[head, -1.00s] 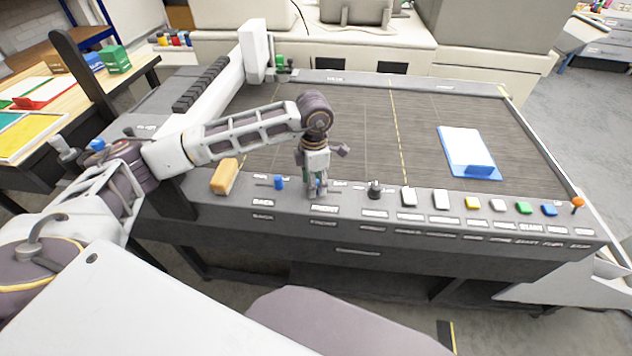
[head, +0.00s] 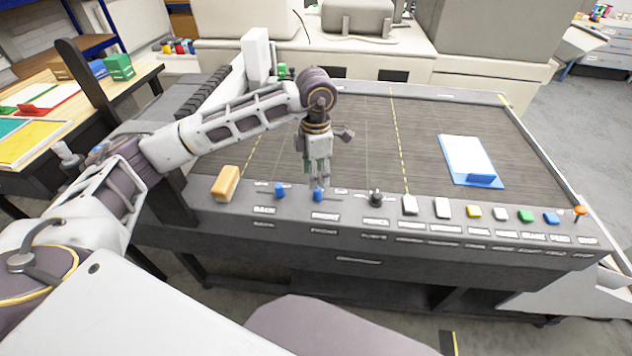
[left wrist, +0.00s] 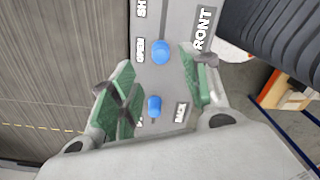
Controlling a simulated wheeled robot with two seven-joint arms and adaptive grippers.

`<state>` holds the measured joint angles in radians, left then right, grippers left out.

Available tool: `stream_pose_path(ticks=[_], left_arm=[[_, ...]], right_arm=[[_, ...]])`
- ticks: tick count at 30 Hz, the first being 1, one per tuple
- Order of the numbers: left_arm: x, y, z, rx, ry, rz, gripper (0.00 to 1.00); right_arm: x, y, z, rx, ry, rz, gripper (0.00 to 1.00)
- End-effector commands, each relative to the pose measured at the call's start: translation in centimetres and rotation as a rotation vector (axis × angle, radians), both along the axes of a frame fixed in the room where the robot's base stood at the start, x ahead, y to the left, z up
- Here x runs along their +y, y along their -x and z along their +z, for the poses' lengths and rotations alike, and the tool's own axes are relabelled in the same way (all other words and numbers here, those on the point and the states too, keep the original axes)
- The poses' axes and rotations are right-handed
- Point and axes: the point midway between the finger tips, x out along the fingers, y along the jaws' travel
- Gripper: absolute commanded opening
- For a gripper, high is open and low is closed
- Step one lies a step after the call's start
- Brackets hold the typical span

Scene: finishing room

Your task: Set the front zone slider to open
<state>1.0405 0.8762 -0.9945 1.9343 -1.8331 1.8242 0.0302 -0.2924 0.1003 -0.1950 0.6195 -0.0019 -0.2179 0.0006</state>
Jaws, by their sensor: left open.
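The front zone slider's blue knob (head: 318,195) sits at the left end of its slot on the panel, above the FRONT label. In the left wrist view this knob (left wrist: 161,52) is beside the OPEN lettering, with the SH... lettering farther up, partly cut off. My left gripper (head: 318,182) hangs just above and behind the front knob, pointing down. Its green-padded fingers (left wrist: 160,88) are apart with nothing gripped between them. The back slider's blue knob (head: 280,190) is to the left; it also shows in the left wrist view (left wrist: 155,106).
An orange-tan block (head: 226,184) lies left of the sliders. A black knob (head: 375,198) and a row of coloured buttons run to the right, ending in an orange knob (head: 580,211). A blue-and-white piece (head: 468,158) lies on the dark table bed.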

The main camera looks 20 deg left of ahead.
Motion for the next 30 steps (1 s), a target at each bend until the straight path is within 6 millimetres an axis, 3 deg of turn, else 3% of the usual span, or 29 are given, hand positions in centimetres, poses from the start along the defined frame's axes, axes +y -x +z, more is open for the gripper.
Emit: stream_pose_path(ticks=[6, 12, 30], left_arm=[[0.0, -0.1, 3.2, -0.002, 0.000, 0.001, 0.47], [0.1, 0.0, 4.7, 0.000, -0.001, 0.001, 0.47], [0.1, 0.0, 5.1, 0.000, -0.001, 0.001, 0.47]], right_arm=[[0.0, 0.0, 0.0, 0.000, 0.000, 0.000, 0.00], [0.0, 0.0, 0.0, 0.000, 0.000, 0.000, 0.00], [0.0, 0.0, 0.0, 0.000, 0.000, 0.000, 0.00]])
